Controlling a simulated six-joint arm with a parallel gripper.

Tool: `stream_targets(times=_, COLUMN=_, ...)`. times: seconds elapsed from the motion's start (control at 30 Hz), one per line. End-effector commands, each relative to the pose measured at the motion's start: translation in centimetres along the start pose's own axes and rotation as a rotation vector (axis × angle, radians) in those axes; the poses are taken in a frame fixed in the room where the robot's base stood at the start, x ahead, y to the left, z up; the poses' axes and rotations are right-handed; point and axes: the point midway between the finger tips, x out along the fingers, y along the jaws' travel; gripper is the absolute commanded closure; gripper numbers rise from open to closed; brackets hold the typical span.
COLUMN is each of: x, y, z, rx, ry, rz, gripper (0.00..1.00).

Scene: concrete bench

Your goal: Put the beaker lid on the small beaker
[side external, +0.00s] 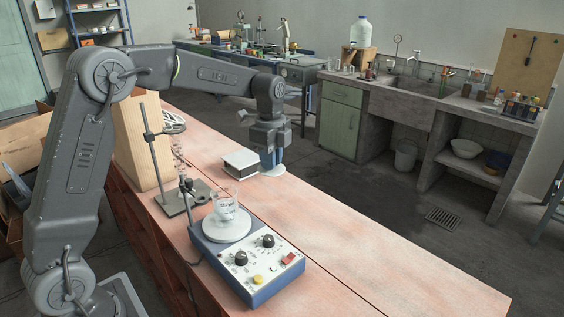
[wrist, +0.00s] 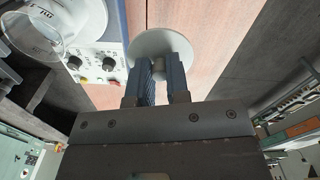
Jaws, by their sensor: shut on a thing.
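The beaker lid is a pale round disc with a knob; it shows in the side view (side external: 278,173) and the wrist view (wrist: 152,40). My gripper (side external: 271,163) points down with its blue fingers shut on the lid's knob, seen between the fingertips in the wrist view (wrist: 158,67). I cannot tell whether the lid touches the bench. The small clear glass beaker (side external: 225,207) stands upright with an open top on the round plate of the hotplate stirrer (side external: 235,253). It is left of and nearer the camera than my gripper. In the wrist view the beaker (wrist: 32,28) is at upper left.
A white box-like block (side external: 240,161) lies just left of my gripper. A metal stand with clamps (side external: 160,165) rises behind the beaker, a clamp close to it. A wooden block (side external: 128,145) stands further left. The bench (side external: 370,240) is clear at right.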

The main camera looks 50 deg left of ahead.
Motion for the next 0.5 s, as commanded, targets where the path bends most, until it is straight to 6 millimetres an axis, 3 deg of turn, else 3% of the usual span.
stream_targets(times=0.1, x=-1.8, y=3.5, z=1.6, rx=-0.003, ry=0.0, rz=-0.004, gripper=1.0)
stream_targets(times=0.3, x=-3.2, y=8.9, z=3.4, rx=-0.002, ry=-0.001, rz=-0.004, gripper=1.0)
stream_targets(times=0.5, x=-3.4, y=12.0, z=4.2, rx=-0.001, ry=-0.001, rz=-0.002, gripper=1.0)
